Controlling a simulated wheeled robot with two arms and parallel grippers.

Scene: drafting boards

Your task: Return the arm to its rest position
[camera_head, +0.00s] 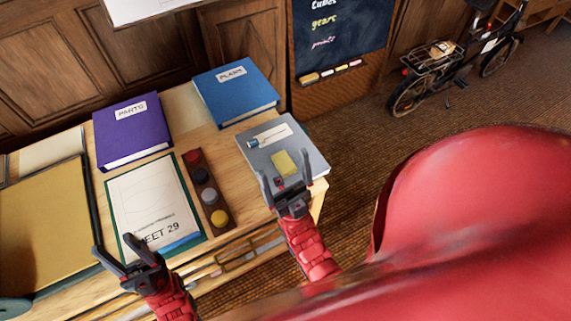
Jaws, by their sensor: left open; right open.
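My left gripper (113,246) is open and empty at the front edge of the desk, in front of the lower left corner of the sheet marked "EET 29" (143,200). My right gripper (285,170) is open, its fingers apart in front of the grey folder (310,157) at the desk's right end. A yellow block (284,163) on that folder shows between the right fingers. It appears loose on the folder, and I cannot tell how far above it the fingers are.
A purple binder (130,143) and a blue binder (235,98) lie at the back of the desk (185,120). A dark strip with coloured discs (203,177) lies mid-desk. A tan board (40,220) fills the left. A chalkboard (340,35) and bicycle (445,65) stand beyond.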

